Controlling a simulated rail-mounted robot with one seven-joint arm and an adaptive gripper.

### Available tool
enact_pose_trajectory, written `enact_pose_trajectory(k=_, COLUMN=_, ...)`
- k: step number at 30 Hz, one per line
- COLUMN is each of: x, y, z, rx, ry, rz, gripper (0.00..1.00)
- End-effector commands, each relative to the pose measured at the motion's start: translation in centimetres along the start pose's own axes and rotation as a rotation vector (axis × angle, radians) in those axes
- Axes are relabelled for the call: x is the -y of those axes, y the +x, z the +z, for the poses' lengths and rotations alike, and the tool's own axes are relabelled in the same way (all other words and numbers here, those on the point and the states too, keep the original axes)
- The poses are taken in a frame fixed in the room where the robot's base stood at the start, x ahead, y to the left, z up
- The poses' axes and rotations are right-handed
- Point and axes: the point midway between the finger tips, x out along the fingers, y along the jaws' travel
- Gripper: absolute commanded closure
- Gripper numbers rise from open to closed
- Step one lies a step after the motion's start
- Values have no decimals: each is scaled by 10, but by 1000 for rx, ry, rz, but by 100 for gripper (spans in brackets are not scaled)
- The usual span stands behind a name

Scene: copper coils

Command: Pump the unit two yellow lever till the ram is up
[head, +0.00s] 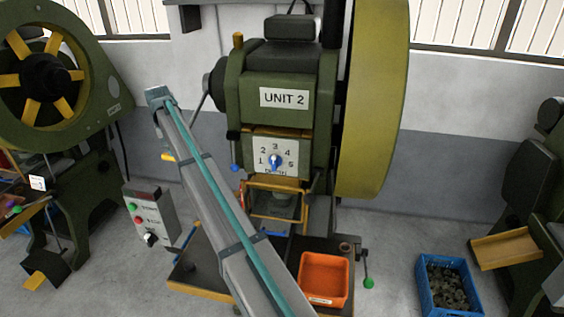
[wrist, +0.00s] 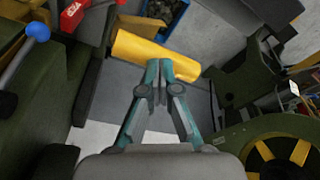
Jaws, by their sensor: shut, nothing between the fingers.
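The unit two press, a green machine with a "UNIT 2" plate (head: 284,98), stands in the middle of the head view. A small yellow piece (head: 168,157) shows left of my arm; I cannot tell whether it belongs to the lever. In the wrist view a thick yellow bar (wrist: 140,47), possibly the lever, lies slanting behind my fingertips. My gripper (wrist: 159,68) is shut and empty, its teal fingertips overlapping the bar's lower edge in the picture; I cannot tell whether they touch. My arm hides part of the press. The ram's height is unclear behind the yellow guard frame (head: 276,216).
An orange tray (head: 324,280) sits on the press's front. A blue crate (head: 448,286) stands on the floor at right. A control box (head: 151,217) stands left of my arm. A blue-knobbed lever (wrist: 37,32) shows at the wrist view's upper left. Green machines flank both sides.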

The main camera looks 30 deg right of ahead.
Motion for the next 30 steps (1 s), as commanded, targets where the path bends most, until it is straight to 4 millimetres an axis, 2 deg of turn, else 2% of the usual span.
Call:
enact_pose_trajectory(k=11, x=0, y=6, z=1, rx=4, ry=0, rz=-1, gripper=100)
enact_pose_trajectory(k=24, x=-9, y=50, z=-6, rx=5, ry=0, rz=-1, gripper=100)
enact_pose_trajectory(k=30, x=-11, y=60, z=-7, rx=6, ry=-1, rz=-1, gripper=100)
